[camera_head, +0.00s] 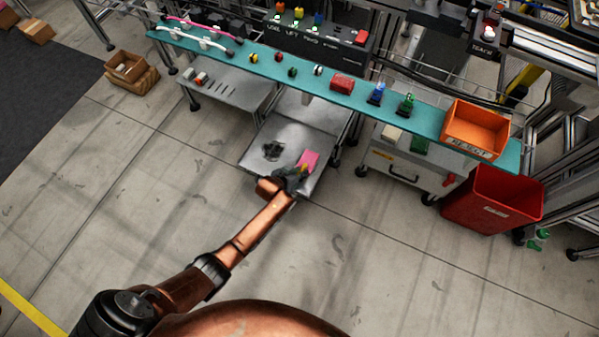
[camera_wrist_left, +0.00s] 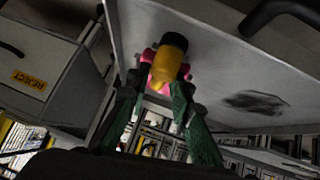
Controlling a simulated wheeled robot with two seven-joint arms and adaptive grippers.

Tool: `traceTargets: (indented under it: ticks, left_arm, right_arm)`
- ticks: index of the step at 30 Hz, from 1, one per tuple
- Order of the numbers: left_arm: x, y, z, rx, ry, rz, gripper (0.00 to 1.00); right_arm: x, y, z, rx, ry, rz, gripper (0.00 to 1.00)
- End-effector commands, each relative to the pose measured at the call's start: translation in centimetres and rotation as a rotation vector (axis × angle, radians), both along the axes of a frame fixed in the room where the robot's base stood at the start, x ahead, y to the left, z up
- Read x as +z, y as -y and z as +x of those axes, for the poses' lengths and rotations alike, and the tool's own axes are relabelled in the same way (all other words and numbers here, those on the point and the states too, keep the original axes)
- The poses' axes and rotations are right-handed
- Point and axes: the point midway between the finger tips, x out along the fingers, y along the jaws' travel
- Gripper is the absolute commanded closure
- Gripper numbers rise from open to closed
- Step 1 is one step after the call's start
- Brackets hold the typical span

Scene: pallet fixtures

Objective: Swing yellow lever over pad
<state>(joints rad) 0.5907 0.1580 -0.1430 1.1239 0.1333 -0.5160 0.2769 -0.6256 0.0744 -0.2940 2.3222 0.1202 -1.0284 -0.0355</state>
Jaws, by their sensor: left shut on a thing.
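The yellow lever (camera_wrist_left: 168,68) has a black end and shows between the green fingers of my left gripper (camera_wrist_left: 160,105) in the left wrist view. My left gripper (camera_head: 289,180) is shut on it at the front right of a grey metal plate (camera_head: 258,166). A pink pad (camera_head: 309,159) lies on the plate just beyond the gripper in the head view. Pink also shows behind the lever in the left wrist view (camera_wrist_left: 150,57); the lever hides part of it. In the head view the lever is mostly hidden by the gripper. My right gripper is out of view.
A dark patch (camera_head: 272,151) marks the plate left of the pad. A teal shelf (camera_head: 222,55) with small coloured parts runs above the plate. An orange bin (camera_head: 475,130) and a red bin (camera_head: 490,200) stand to the right. The floor in front is clear.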

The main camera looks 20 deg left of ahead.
Motion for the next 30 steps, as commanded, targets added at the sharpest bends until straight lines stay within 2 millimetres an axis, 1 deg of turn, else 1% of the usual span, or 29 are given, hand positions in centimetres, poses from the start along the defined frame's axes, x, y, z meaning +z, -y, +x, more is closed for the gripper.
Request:
traceTargets:
  ticks: [2, 3, 7, 15, 20, 23, 30]
  left_arm:
    - [-0.1, -0.2, -0.1, 0.002, -0.002, 0.002, 1.00]
    - [-0.1, -0.2, -0.1, 0.002, -0.002, 0.002, 0.77]
    - [-0.1, -0.2, -0.1, 0.002, -0.002, 0.002, 0.68]
    - [0.0, -0.1, -0.1, 0.002, -0.001, 0.001, 0.68]
    - [0.4, -0.2, -0.5, 0.001, -0.001, 0.000, 0.68]
    - [1.1, -0.4, -1.3, 0.002, 0.000, 0.001, 0.68]
    - [3.9, -1.0, -4.1, 0.003, 0.000, 0.000, 0.68]
  right_arm:
    - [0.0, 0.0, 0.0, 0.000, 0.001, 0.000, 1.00]
    - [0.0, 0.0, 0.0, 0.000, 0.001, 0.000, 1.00]
    - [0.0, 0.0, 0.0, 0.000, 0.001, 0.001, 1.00]
    - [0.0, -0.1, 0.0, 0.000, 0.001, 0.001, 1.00]
    - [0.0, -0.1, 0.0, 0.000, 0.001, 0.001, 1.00]
    - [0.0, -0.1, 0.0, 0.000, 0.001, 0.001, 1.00]
    - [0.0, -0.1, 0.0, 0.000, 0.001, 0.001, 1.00]
